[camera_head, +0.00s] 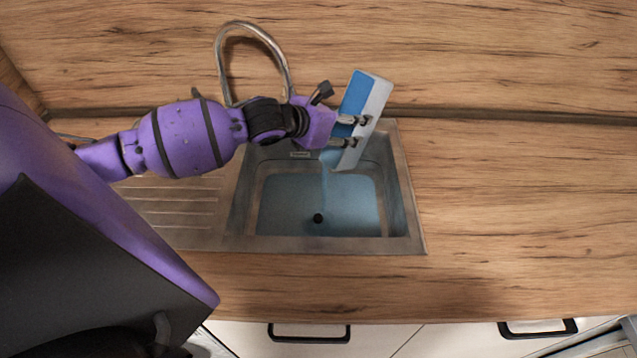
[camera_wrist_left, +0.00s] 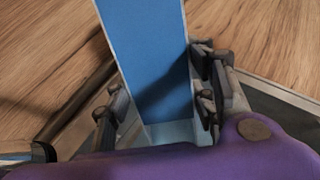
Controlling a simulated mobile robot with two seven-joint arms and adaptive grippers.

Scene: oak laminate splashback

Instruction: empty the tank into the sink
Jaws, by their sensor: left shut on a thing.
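My left gripper (camera_head: 352,131) is shut on the tank (camera_head: 375,108), a narrow white-walled box with a blue inside. It holds the tank tilted above the back right part of the sink (camera_head: 410,205). A thin blue stream falls from the tank's lower end into the basin, near the dark drain. Pale blue liquid covers the basin floor. In the left wrist view the tank (camera_wrist_left: 150,60) runs between the fingers of the left gripper (camera_wrist_left: 160,112), with its blue inside showing. My right gripper is not in view.
A curved metal tap (camera_head: 252,30) stands behind the sink, close to my left arm. A ribbed drainboard (camera_head: 175,215) lies left of the basin. The wooden worktop (camera_head: 520,210) to the right is clear. Drawers with black handles (camera_head: 308,338) are below the front edge.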

